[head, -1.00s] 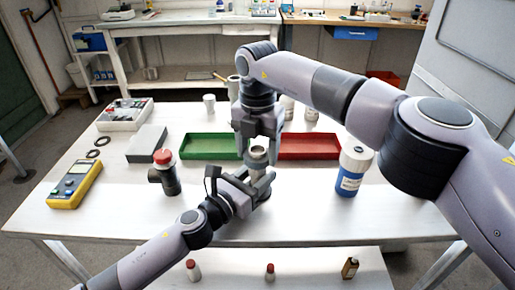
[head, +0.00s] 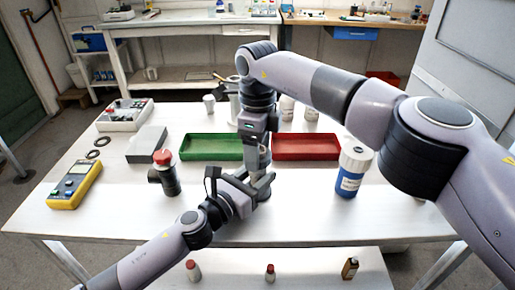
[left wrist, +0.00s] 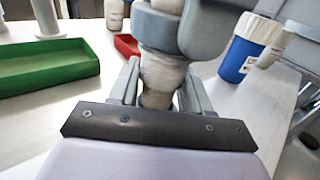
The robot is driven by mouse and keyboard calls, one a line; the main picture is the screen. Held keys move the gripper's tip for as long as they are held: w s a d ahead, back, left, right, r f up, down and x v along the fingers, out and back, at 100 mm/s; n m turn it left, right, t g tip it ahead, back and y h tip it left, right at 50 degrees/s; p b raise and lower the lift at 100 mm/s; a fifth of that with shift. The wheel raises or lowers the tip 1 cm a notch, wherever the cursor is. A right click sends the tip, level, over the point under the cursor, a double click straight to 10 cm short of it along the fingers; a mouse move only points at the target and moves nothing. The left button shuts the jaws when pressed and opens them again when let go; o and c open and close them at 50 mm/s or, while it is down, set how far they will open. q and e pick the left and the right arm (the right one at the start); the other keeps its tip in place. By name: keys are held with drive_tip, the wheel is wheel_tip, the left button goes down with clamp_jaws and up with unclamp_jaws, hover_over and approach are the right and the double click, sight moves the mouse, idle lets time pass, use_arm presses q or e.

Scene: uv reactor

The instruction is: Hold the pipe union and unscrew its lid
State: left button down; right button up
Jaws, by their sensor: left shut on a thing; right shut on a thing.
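The pipe union (left wrist: 160,80) is a pale, worn metal fitting standing upright between the fingers of my left gripper (left wrist: 158,98). In the head view my left gripper (head: 262,182) is shut on it, low over the table in front of the trays. My right gripper (head: 262,145) comes down from above and is shut on the top of the union, where its lid would be. The right gripper's fingers cover that top in both views, so the lid itself cannot be made out.
A green tray (head: 190,147) and a red tray (head: 335,147) lie behind the grippers. A blue-and-white bottle (head: 350,180) stands to the right. A dark fitting with a red cap (head: 163,160) and a yellow meter (head: 72,190) are on the left.

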drive_tip(key=n, duration=0.3)
drive_tip(key=shift+r, duration=0.15)
idle(0.6)
drive_tip(key=shift+r, duration=1)
drive_tip(key=shift+r, duration=2)
use_arm(q)
drive_tip(key=shift+c, duration=2.1)
unclamp_jaws()
